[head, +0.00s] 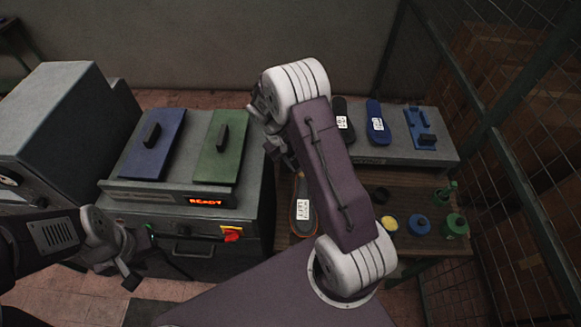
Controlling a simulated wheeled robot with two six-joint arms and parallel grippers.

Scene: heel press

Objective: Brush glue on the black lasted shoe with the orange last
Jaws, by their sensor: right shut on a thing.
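The black lasted shoe with the orange last (301,207) lies on the brown wooden bench, with a white label reading "LEFT" on it. My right arm hides part of it. My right gripper (285,158) is just above and behind the shoe, pointing down. An open pot with yellow content (389,223) stands on the bench to the right. My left gripper (128,278) hangs empty-looking at the lower left, in front of the press; its jaw opening is unclear.
The press (190,215) shows "READY", with a blue pad (152,150) and a green pad (222,150) on top. A grey shelf (440,150) holds dark and blue soles. A blue jar (418,225) and a green jar (455,225) stand near a mesh fence.

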